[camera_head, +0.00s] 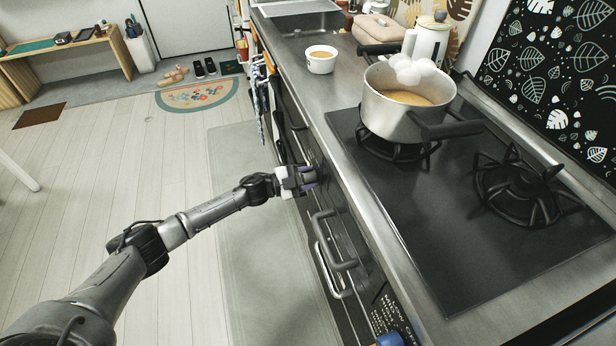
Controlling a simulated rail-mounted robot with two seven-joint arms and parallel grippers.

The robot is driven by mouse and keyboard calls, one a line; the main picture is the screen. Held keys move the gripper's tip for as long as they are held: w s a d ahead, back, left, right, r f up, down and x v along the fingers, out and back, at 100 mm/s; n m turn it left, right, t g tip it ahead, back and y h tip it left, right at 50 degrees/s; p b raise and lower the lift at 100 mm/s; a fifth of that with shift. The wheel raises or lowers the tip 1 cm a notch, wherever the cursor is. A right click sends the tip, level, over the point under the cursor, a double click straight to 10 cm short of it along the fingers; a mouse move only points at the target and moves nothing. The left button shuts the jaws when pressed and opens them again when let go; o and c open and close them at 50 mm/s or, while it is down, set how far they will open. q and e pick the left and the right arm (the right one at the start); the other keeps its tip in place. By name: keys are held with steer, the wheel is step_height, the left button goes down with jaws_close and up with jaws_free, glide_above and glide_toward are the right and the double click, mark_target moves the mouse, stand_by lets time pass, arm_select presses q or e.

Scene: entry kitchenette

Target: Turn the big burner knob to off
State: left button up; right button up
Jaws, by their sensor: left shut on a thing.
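My left gripper (309,178) is at the stove's front panel, below the counter edge and level with the pot's burner. Its purple-tipped fingers are shut on what looks like the big burner knob, which the fingers mostly hide; I cannot tell its setting. A large steel pot (390,122) with brown liquid and white steam stands on the far burner (398,148). Near the bottom edge, part of a blue knob (390,340) shows beside printed dial markings (386,314) with "LOW" and "OFF". My right gripper is not in view.
Handles (338,265) stick out of the front, nearer than my gripper. The second burner (518,188) is bare. A white bowl (321,59) and a white pitcher (428,42) stand on the counter. The floor mat (250,210) beside the counter is clear.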

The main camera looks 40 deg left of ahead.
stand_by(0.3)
arm_select(q)
steer(key=o, duration=0.9)
steer(key=shift+o, duration=0.2)
steer(key=p+v, duration=0.2)
steer(key=v, duration=1.1)
steer(key=shift+s+a, duration=0.2)
steer(key=shift+s, duration=0.15)
